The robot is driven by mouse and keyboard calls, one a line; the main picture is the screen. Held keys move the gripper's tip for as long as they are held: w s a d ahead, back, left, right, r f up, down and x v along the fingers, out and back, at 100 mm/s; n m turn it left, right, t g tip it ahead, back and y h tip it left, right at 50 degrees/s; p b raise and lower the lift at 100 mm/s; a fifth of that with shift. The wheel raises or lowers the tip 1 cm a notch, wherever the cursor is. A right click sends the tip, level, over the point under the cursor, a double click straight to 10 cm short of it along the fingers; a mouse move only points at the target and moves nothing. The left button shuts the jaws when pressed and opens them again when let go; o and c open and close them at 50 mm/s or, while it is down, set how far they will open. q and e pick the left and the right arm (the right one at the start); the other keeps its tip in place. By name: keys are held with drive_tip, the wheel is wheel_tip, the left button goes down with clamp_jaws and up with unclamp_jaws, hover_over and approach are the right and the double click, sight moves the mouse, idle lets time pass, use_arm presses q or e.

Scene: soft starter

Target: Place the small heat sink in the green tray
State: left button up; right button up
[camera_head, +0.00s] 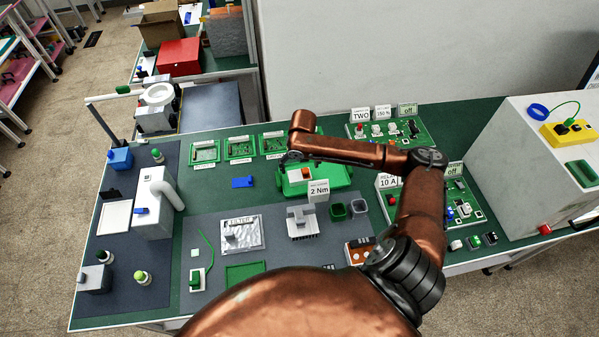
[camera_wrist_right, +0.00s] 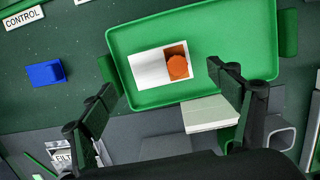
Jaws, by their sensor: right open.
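A large green tray (camera_head: 338,178) with side handles lies mid-table, partly under my right arm. It also shows in the right wrist view (camera_wrist_right: 150,97), holding a white box with an orange part (camera_wrist_right: 163,68). A grey finned block (camera_head: 302,224), which looks like a heat sink, stands on the grey mat just in front of the tray, below the "2 Nm" sign; I cannot tell if it is the small heat sink. My right gripper (camera_wrist_right: 165,95) is open and empty above the tray's near side, its fingers apart. My left gripper is not in view.
A blue block (camera_head: 242,182) lies left of the tray. The "2 Nm" sign (camera_head: 318,191) stands at its near edge. A smaller green rectangle (camera_head: 245,273) lies on the front mat. Circuit boards line the back.

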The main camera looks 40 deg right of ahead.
sight(300, 178)
drive_tip(key=shift+s+a+r, duration=0.1)
drive_tip(key=shift+s+r, duration=0.1)
drive_tip(key=shift+r, duration=1.15)
drive_tip(key=shift+s+a+r, duration=0.1)
drive_tip(key=shift+s+r, duration=0.1)
drive_tip(key=shift+r, duration=1.15)
